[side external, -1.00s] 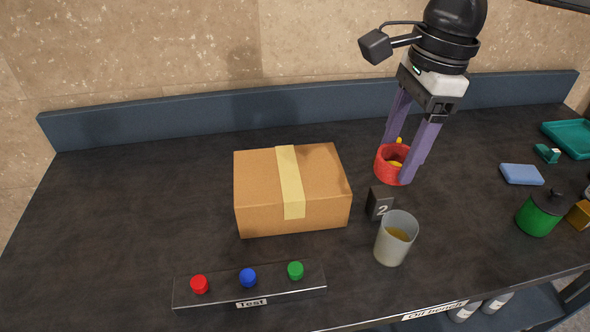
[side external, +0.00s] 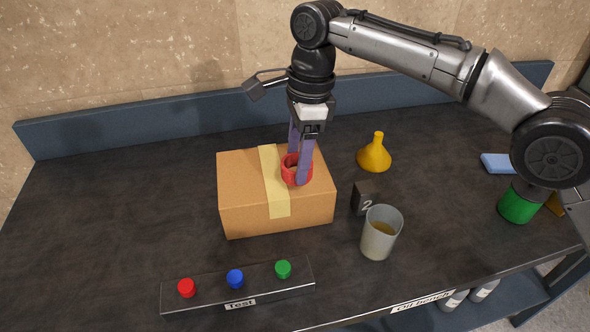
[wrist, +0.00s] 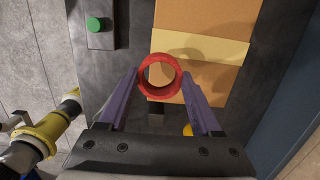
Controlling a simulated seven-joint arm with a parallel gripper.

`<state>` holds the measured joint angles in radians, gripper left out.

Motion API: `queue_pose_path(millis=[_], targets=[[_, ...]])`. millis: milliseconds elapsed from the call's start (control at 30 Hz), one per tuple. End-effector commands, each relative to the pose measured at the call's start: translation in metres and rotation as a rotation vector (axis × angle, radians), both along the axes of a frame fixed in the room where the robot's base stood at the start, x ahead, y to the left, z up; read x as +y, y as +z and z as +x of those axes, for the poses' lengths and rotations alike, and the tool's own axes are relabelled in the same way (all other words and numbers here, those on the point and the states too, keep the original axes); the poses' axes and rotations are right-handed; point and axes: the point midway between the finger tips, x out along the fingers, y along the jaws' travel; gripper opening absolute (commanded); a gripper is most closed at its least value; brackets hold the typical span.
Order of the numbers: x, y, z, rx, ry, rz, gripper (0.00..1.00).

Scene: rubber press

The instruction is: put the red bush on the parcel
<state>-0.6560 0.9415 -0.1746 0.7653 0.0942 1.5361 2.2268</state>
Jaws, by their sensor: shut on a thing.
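The red bush (side external: 290,172) is a short open ring. My gripper (side external: 299,180) has its purple fingers on either side of it and is shut on it. In the side view the bush shows over the right part of the top of the brown parcel (side external: 237,190), right of its pale tape strip. In the wrist view the bush (wrist: 160,56) shows between my fingertips, with the parcel (wrist: 205,15) behind it and through its opening. I cannot tell if the bush touches the parcel's top.
A yellow funnel (side external: 374,157) stands right of the parcel. A number 2 block (side external: 361,200) and a beaker of yellow liquid (side external: 381,234) are at the front right. A button panel (side external: 210,293) lies in front. The bench's left side is clear.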

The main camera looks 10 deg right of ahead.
Motion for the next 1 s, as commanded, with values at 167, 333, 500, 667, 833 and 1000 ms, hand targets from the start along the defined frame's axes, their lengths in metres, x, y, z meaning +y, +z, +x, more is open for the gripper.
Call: queue_pose_path(millis=[167, 333, 500, 667, 833, 1000], targets=[[0.004, -0.014, 0.004, 0.003, 0.000, -0.002, 0.12], [0.003, -0.033, 0.004, 0.002, 0.000, -0.001, 0.12], [0.004, -0.038, 0.004, 0.000, 0.000, 0.000, 0.12], [0.004, -0.038, 0.004, 0.000, 0.000, 0.000, 0.12], [0.004, -0.041, 0.005, -0.001, 0.000, 0.001, 0.67], [0.004, -0.041, 0.005, 0.000, 0.000, 0.000, 0.95]])
